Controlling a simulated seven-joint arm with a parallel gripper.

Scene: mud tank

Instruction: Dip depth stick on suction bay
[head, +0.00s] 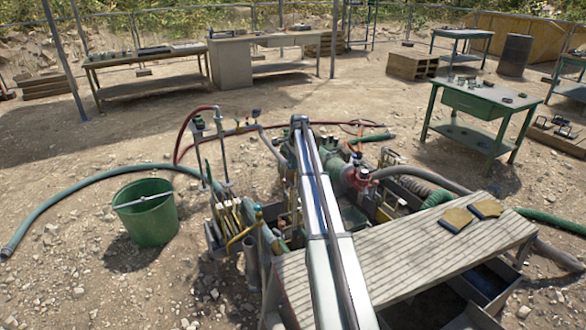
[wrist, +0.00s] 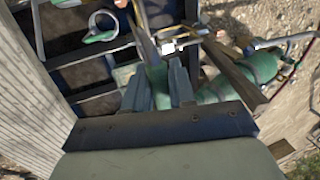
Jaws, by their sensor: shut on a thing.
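My gripper (wrist: 160,85) shows in the wrist view with its two grey fingers close together around a slim, dark grey-green piece, which looks like the depth stick (wrist: 147,48). The piece points away from the camera, over the tank fittings; its far end is hard to make out. In the head view my arm hides the gripper and the stick. Dark open tank compartments (wrist: 80,75) lie to the left of the fingers in the wrist view. I cannot tell which one is the suction bay.
A ribbed deck (head: 430,255) with two tan pads (head: 455,219) covers the tank's near right. Hoses, valves and a green pump (wrist: 240,80) crowd around the gripper. A green bucket (head: 148,213) stands at left. A green table (head: 480,105) stands at back right.

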